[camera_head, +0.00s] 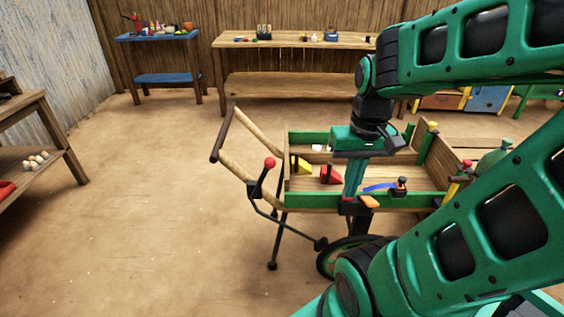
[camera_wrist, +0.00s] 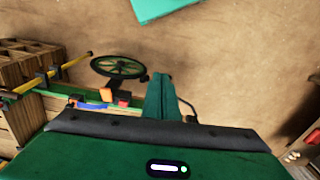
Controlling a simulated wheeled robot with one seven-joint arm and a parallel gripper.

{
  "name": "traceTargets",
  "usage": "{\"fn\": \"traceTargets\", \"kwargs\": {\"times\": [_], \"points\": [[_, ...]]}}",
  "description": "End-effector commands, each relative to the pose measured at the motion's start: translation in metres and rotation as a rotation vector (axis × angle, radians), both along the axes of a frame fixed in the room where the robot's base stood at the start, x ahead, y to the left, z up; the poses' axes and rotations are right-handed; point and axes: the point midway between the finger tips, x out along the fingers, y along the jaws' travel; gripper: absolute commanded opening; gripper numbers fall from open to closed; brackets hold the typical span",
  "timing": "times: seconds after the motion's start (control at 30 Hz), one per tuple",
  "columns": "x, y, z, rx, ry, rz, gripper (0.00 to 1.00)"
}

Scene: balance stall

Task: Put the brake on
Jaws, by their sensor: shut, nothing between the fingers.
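A wooden cart with green sides (camera_head: 308,137) stands in front of me. A lever with a red ball knob (camera_head: 269,164) and a dark bent rod stands at its handle end, the rod running down towards the wheel (camera_head: 328,262). My gripper (camera_head: 349,207) points down at the cart's near side, to the right of the red knob and apart from it. Its fingers are shut and empty. In the wrist view, my fingertips (camera_wrist: 160,78) point towards the floor, the spoked wheel (camera_wrist: 118,67) lies to their left, and a thin dark rod (camera_wrist: 188,107) shows to their right. The knob is hidden there.
The cart's wooden handles (camera_head: 228,132) reach left. Red and yellow wedges (camera_head: 330,175) lie in the bed. An orange piece (camera_head: 369,202) sits by the near rim, close to my fingers. Shelves (camera_head: 55,135) stand left; floor between is clear.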

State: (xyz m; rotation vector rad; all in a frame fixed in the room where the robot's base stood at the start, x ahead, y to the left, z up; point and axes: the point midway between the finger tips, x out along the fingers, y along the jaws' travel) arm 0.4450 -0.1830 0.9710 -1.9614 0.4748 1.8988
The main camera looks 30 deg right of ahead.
Motion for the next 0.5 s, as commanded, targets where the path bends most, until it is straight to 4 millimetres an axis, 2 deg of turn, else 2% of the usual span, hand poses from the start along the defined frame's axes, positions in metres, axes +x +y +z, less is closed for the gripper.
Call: {"fn": "traceTargets", "kwargs": {"times": [0.3, 0.5], "points": [[0.114, -0.037, -0.035, 0.073, -0.177, 0.143, 0.00], [0.181, -0.064, -0.060, 0.143, -0.349, 0.196, 0.00]]}}
